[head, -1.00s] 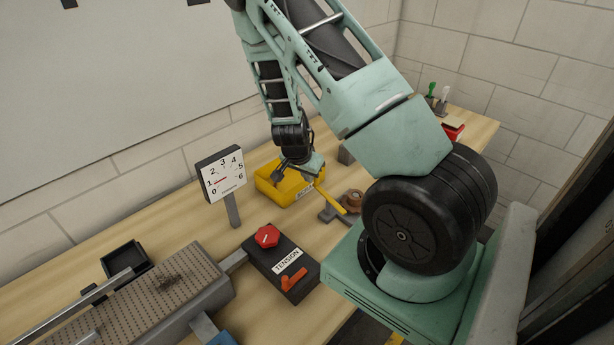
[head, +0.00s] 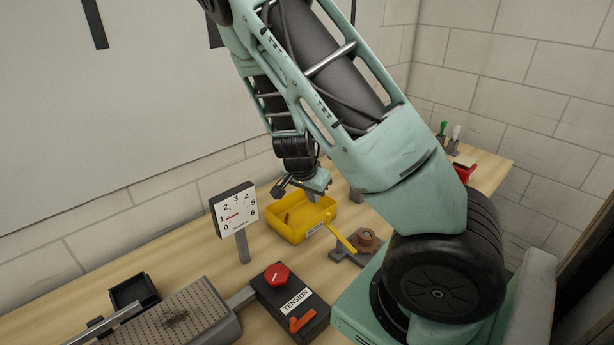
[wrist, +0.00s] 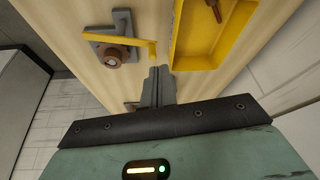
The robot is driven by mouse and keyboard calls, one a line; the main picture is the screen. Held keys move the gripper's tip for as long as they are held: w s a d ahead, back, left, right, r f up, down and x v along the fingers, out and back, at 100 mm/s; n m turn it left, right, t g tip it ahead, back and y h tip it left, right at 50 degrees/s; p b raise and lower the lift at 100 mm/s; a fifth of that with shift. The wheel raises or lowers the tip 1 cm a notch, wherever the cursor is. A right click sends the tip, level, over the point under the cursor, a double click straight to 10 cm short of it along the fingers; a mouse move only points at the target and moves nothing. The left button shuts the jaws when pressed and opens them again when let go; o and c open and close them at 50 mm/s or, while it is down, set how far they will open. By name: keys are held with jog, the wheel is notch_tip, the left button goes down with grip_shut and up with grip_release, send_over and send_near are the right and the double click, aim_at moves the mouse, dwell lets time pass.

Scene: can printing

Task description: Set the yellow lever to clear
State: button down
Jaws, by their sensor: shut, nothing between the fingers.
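The yellow tray (head: 328,208) holds a small brown piece. A dial gauge (head: 235,208) stands to its left. In front is a dark TENSION box (head: 290,306) with a red knob and an orange lever. Bare wood lies between the gauge and tray.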

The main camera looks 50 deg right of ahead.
jog(key=p+v, duration=0.1)
jog(key=v, duration=0.6)
jog(key=shift+r+p, duration=0.3)
jog(key=shift+a, duration=0.1)
